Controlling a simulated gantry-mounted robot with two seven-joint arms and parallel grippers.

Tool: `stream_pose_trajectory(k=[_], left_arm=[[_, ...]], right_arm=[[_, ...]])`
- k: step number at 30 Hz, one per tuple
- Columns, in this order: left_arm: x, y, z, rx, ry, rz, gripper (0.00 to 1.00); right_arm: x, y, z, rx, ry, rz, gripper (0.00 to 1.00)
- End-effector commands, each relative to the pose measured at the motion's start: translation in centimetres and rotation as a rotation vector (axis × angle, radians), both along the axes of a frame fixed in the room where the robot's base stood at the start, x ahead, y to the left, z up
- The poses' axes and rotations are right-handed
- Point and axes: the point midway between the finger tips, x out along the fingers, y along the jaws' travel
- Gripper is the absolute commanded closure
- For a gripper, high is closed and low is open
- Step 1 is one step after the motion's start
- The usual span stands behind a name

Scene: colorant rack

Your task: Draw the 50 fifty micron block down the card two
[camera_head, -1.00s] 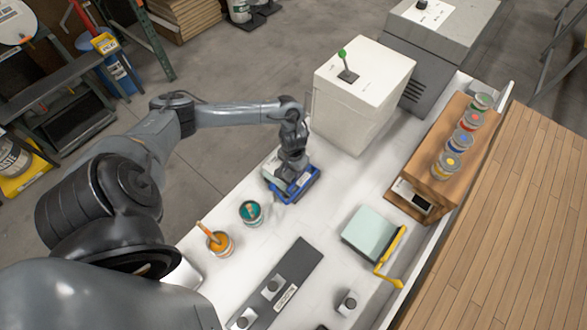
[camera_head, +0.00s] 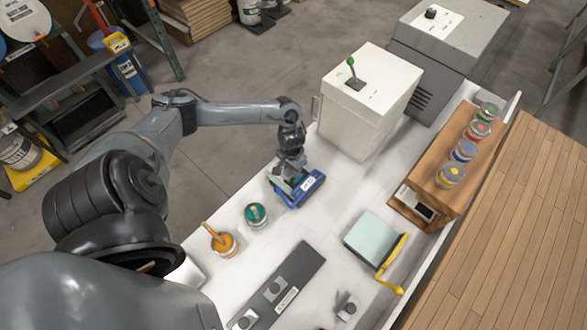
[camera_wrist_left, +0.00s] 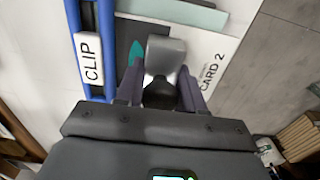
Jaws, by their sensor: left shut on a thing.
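My left gripper (camera_head: 291,180) is over the blue-framed board (camera_head: 313,191) beside the white box. In the left wrist view, the left gripper (camera_wrist_left: 161,98) is shut on a grey metal block (camera_wrist_left: 165,56). Below the block lies a dark patch, with a teal paint streak (camera_wrist_left: 135,52) at the block's left. The pale card sheet (camera_wrist_left: 222,48) carries the print "CARD 2" to the right. The blue frame bar (camera_wrist_left: 76,15) with a "CLIP" label runs along the left. Whether the block touches the card is hidden. My right gripper is out of view.
A teal can (camera_head: 256,216) and an orange can with a stick (camera_head: 222,243) stand nearby. A dark strip (camera_head: 296,266) holds small blocks. The white box (camera_head: 350,125) stands close behind the gripper.

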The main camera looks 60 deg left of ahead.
Motion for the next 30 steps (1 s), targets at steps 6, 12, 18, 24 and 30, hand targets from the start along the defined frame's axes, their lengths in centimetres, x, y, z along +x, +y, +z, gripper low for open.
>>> stream_pose_trajectory(k=[6,12,18,24,30], left_arm=[[-0.2,0.5,0.1,0.001,0.0,0.002,1.0],[-0.5,1.2,0.0,-0.001,-0.001,0.002,1.0],[-0.6,1.5,-0.1,-0.001,-0.001,0.001,1.0],[-0.8,2.0,-0.1,0.0,0.0,0.001,1.0],[-1.2,2.7,-0.2,0.002,0.001,0.002,1.0]], right_arm=[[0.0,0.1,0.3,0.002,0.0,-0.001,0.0],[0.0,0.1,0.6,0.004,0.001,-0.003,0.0],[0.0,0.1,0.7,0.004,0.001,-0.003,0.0],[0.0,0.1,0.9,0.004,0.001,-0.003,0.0],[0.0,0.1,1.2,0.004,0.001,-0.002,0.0]])
